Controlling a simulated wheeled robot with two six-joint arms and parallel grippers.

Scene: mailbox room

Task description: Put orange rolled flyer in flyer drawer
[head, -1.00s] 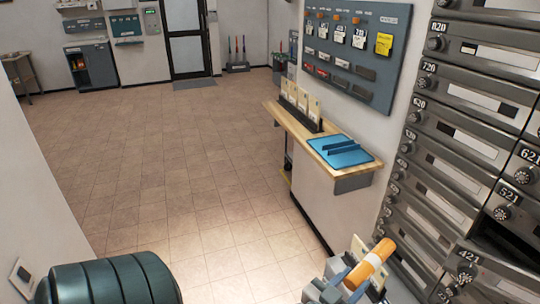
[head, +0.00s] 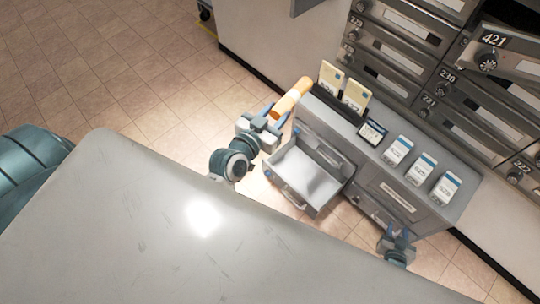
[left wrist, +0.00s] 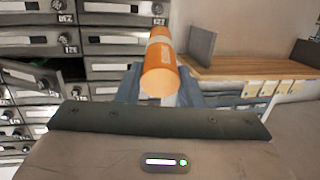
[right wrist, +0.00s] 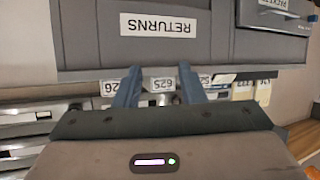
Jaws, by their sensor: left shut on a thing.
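The orange rolled flyer (head: 292,97), with a pale band, is held up in the air by my left gripper (head: 274,114). In the left wrist view the flyer (left wrist: 160,72) sits between the two fingers, its round end facing the camera. An open drawer (head: 308,178) sticks out of the grey cabinet; its inside looks empty, and I cannot read its label. My left gripper is beside the drawer's upper left, and the flyer is not over it. My right gripper (head: 399,238) is in front of the cabinet's right part. In the right wrist view its fingers (right wrist: 160,85) are apart with nothing between them.
The grey cabinet top (head: 345,130) bears two upright envelopes, a small dark display and several white cards (head: 422,168). A closed front with a label (head: 398,198) is right of the open drawer. Mailboxes (head: 450,95) line the wall behind. A large grey surface (head: 190,240) fills the foreground.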

